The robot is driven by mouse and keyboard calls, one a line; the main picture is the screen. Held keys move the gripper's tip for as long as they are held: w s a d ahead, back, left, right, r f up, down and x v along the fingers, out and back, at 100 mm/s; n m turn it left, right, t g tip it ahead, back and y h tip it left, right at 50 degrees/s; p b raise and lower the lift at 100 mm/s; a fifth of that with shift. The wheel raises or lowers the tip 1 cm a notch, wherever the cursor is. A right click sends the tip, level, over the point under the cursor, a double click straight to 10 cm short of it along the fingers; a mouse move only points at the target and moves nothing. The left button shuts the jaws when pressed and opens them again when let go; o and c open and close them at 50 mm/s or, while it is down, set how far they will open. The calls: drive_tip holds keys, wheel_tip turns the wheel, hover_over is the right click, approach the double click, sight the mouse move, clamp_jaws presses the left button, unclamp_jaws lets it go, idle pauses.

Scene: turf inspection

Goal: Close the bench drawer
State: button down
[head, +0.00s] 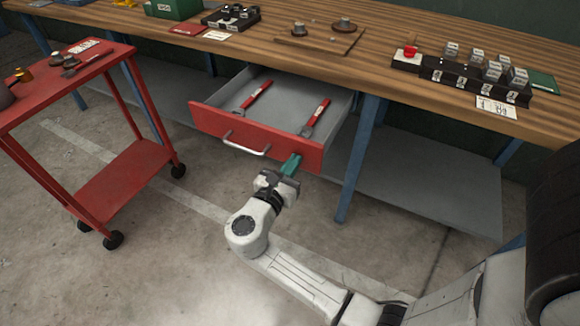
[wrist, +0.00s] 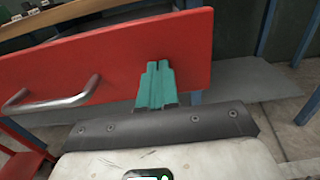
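The bench drawer (head: 256,137) has a red front and a grey inside, and it stands pulled out from under the wooden bench (head: 360,45). Two red-handled wrenches (head: 256,96) lie in it. Its silver handle (head: 246,147) is left of my gripper (head: 292,163). The teal fingers of my gripper are close together in front of the right part of the drawer front. In the wrist view the fingers (wrist: 158,72) overlap the red front (wrist: 190,45), with the handle (wrist: 52,96) to the left. I cannot tell whether the fingertips touch the front.
A red cart (head: 128,185) on casters stands at the left. A blue bench leg (head: 358,160) is right of the drawer, with a grey lower shelf (head: 430,190) behind it. Open concrete floor (head: 140,270) lies in front.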

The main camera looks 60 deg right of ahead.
sight(332, 111)
drive_tip(key=d+b, duration=0.1)
drive_tip(key=d, duration=0.8)
drive_tip(key=d+b, duration=0.1)
drive_tip(key=d, duration=0.7)
drive_tip(key=w+d+b, duration=0.1)
drive_tip(key=d, duration=0.8)
drive_tip(key=shift+d+f, duration=0.1)
drive_tip(key=shift+d, duration=0.2)
drive_tip(key=shift+d+b, duration=0.3)
drive_tip(key=shift+d, duration=0.15)
drive_tip(key=shift+d+r, duration=0.1)
drive_tip(key=shift+r, duration=0.15)
